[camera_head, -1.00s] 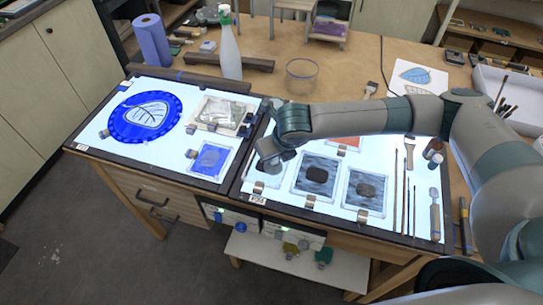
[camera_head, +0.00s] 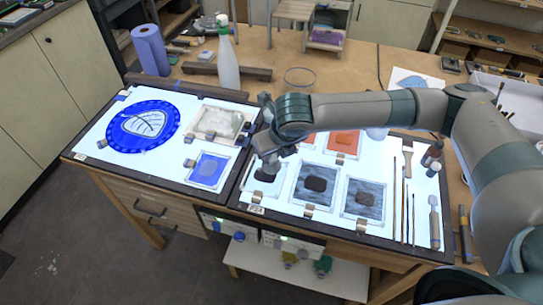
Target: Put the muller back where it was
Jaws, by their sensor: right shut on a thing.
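My right gripper (camera_head: 267,163) comes in from the right and points down over the near left end of the right light panel (camera_head: 323,213). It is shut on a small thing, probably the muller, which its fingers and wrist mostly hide. Below the fingers is a dark patch on a pane (camera_head: 266,177); I cannot tell whether the held thing touches it. Two more panes with dark grey patches, a middle one (camera_head: 316,184) and a right one (camera_head: 365,198), lie beside it. My left gripper is not in view.
Brushes (camera_head: 407,160) lie at the right.

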